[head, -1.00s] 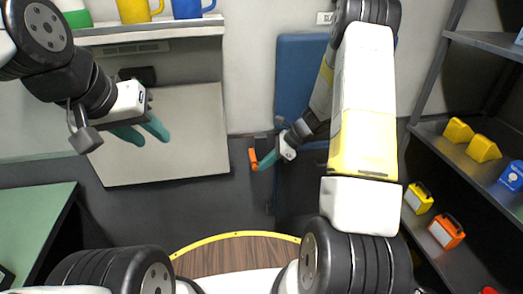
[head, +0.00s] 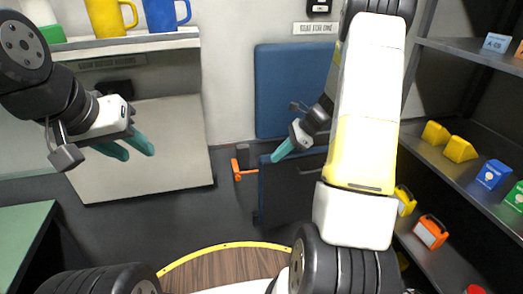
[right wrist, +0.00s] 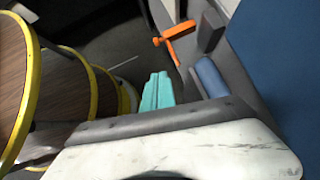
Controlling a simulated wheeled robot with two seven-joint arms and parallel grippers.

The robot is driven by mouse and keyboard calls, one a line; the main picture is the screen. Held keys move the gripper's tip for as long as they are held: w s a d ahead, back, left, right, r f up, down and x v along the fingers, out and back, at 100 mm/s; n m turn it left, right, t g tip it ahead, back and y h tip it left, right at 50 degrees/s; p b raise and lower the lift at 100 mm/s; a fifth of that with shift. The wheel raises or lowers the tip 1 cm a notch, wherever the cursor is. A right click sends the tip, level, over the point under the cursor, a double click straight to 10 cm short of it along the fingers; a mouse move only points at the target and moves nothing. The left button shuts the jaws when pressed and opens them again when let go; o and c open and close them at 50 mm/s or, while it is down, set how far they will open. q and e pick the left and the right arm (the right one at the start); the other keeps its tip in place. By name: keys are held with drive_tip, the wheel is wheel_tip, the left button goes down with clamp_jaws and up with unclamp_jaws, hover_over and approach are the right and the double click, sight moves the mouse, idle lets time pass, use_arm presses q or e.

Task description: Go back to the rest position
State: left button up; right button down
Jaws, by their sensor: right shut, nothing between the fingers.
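My left gripper (head: 129,148) is in the upper left of the head view, in front of a pale wall panel. Its two teal fingers are apart with nothing between them. My right gripper (head: 283,151) is near the middle of the head view, in front of the blue panels. Its teal fingers are together and empty. They also show in the right wrist view (right wrist: 157,91), pointing toward the floor area. An orange handle (head: 242,168) is left of the right fingertips, with a visible gap. The handle also shows beyond the fingers in the right wrist view (right wrist: 174,42).
A wall shelf (head: 120,41) with yellow and blue mugs is above my left gripper. A dark rack (head: 440,180) with coloured items stands at right, close to my right arm. A green tabletop (head: 22,235) is at lower left. A blue panel (head: 285,90) is on the back wall.

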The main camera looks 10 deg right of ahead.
idle(0.3)
drive_tip(key=s+a+r+n+t+h, duration=0.2)
drive_tip(key=s+a+r+n, duration=0.1)
drive_tip(key=s+r+n, duration=0.7)
drive_tip(key=s+a+r+n+t+h, duration=0.2)
drive_tip(key=s+a+r+n+h, duration=0.1)
drive_tip(key=s+r+n, duration=0.7)
wheel_tip(320, 180, up, 4)
drive_tip(key=s, duration=0.3)
drive_tip(key=shift+a+f+n+t+h, duration=0.15)
drive_tip(key=shift+f+n+t+h, duration=0.15)
drive_tip(key=shift+t, duration=0.1)
